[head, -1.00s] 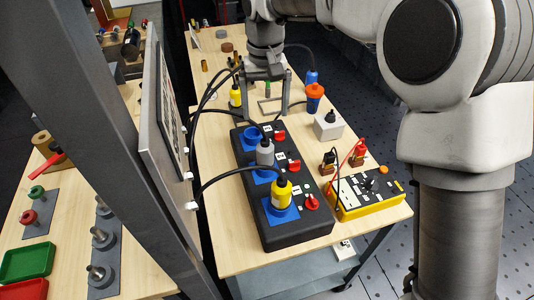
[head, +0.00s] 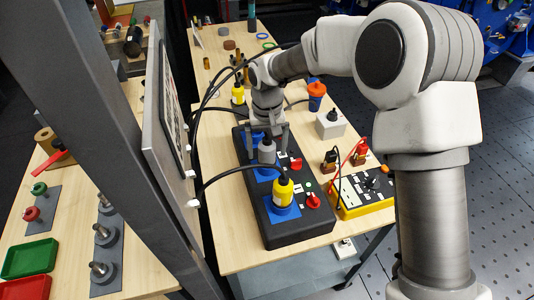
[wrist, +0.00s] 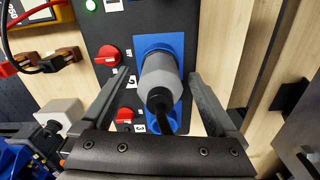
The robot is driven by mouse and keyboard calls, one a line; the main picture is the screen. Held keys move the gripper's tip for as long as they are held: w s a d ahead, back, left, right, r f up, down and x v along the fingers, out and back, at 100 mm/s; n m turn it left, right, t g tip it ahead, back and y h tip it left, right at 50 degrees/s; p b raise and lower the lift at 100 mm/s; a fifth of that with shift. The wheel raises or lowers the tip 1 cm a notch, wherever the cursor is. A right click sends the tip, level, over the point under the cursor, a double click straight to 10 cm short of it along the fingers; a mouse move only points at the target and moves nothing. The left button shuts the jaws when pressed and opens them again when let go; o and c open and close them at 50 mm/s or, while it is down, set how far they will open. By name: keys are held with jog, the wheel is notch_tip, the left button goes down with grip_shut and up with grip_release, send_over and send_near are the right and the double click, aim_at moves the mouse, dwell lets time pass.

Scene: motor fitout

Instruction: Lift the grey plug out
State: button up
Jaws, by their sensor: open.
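The grey plug (head: 266,153) stands in the middle socket of the black socket box (head: 292,234), on a blue socket plate. It also shows in the wrist view (wrist: 160,78), with its black cable end toward the camera. My gripper (head: 267,146) is over the plug from above and open. In the wrist view its two fingers (wrist: 160,84) reach down on either side of the plug, with a visible gap on each side. Whether the tips are level with the plug's body is hard to tell.
A yellow plug (head: 283,192) with a black cable stands in the front socket. Red rotary switches (head: 313,202) line the box's right side. A grey panel rises left.

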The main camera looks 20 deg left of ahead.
aim_at(267, 139)
jog(key=shift+f, duration=0.1)
grip_shut()
dwell(0.4)
notch_tip(267, 139, up, 4)
jog(key=shift+r, duration=0.15)
jog(key=w+a+r, duration=0.1)
jog(key=w+r, duration=0.5)
jog(key=w, duration=0.5)
jog(key=shift+w+a+r+p, duration=0.3)
jog(key=shift+r+p, duration=0.05)
jog(key=shift+p, duration=0.1)
